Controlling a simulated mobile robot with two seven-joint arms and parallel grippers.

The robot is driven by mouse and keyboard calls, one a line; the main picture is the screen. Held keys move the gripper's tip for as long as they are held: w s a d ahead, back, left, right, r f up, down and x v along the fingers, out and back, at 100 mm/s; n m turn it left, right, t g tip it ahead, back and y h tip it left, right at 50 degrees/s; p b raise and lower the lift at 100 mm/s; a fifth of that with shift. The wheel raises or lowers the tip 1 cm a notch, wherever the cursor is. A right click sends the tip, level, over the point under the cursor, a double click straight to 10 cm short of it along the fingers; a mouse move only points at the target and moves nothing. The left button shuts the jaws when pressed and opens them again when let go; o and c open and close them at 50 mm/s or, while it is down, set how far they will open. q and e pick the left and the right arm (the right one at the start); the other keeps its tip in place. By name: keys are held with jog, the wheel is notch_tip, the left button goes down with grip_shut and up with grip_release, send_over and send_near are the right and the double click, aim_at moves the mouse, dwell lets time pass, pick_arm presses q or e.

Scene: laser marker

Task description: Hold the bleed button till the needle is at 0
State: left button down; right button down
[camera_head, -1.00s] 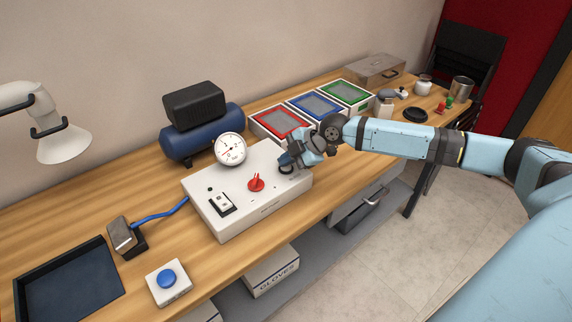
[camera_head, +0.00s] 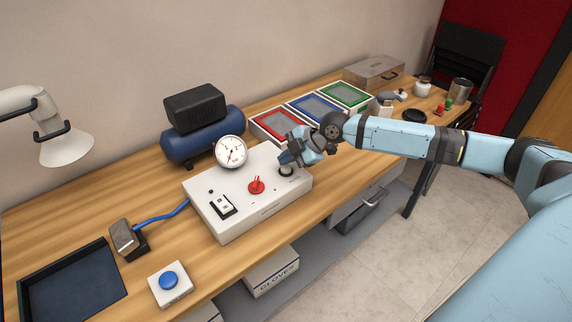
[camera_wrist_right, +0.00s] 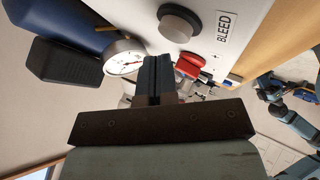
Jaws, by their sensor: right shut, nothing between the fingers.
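The bleed button is a dark round button (camera_head: 286,171) on the right part of the white control box (camera_head: 240,225). In the right wrist view the button (camera_wrist_right: 180,22) stands beside the BLEED label (camera_wrist_right: 228,27). My right gripper (camera_head: 285,158) is shut and empty just above the button, apparently clear of it. Its closed fingers (camera_wrist_right: 157,75) also show in the wrist view.
A red switch (camera_head: 256,186) and a black-framed rocker switch (camera_head: 222,206) are on the box. A blue air tank (camera_head: 190,148) stands behind it. Red, blue and green framed trays lie beyond. A blue push button (camera_head: 168,281) sits at the front left.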

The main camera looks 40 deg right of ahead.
aim_at(286, 169)
jog(key=shift+r, duration=0.25)
notch_tip(286, 169, up, 5)
jog(key=p, duration=0.4)
jog(key=shift+f, duration=0.1)
dwell(0.3)
